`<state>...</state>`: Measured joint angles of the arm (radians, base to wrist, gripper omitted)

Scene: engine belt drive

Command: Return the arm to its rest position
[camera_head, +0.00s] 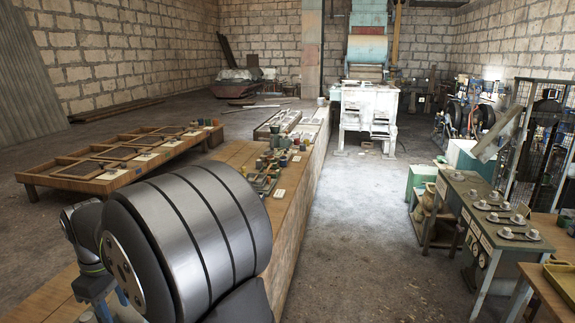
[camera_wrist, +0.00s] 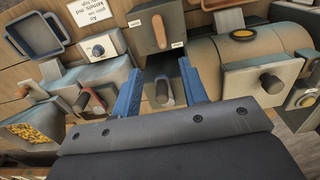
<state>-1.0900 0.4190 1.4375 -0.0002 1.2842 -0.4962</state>
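My gripper (camera_wrist: 162,88) shows in the wrist view with its two blue fingers spread apart. A grey box with a dark rounded knob (camera_wrist: 165,90) lies beyond and between the fingers; no contact with them is visible. In the head view, part of my arm (camera_head: 85,232) shows at the lower left. I cannot tell the gripper's state from the head view.
A long wooden bench (camera_head: 300,185) holds small parts. Open floor (camera_head: 358,215) separates it from the right-hand tables.

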